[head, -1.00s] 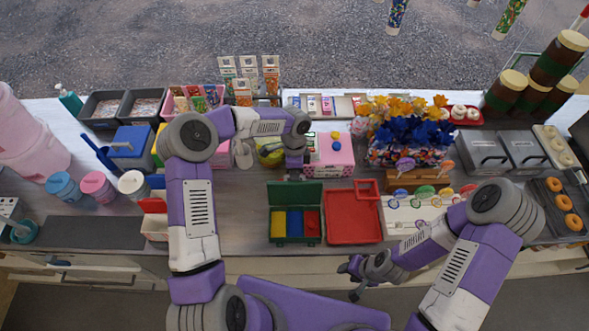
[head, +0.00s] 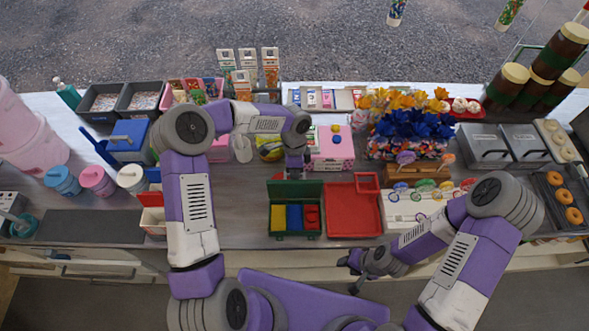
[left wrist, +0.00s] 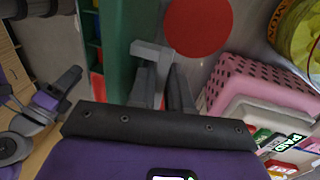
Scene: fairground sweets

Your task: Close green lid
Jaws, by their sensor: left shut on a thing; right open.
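A green box (head: 271,222) with yellow, blue and red parts inside stands in the middle of the counter. Its green lid (head: 282,190) stands up at the back of the box, open. My left gripper (head: 295,174) is at the lid's upper edge, near its middle, and shut. In the left wrist view its fingertips (left wrist: 155,50) meet the edge of the green lid (left wrist: 120,50); the exact contact is hard to see. My right gripper (head: 352,275) is open and empty, in front of the counter, low and right of the box.
A red tray (head: 352,215) stands close right of the box. A pink box (head: 335,160) and a yellow-green item (head: 268,148) lie behind. A red disc (left wrist: 198,27) is near my left fingertips. Lollipops (head: 420,190) stand to the right. Bare counter lies left of the box.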

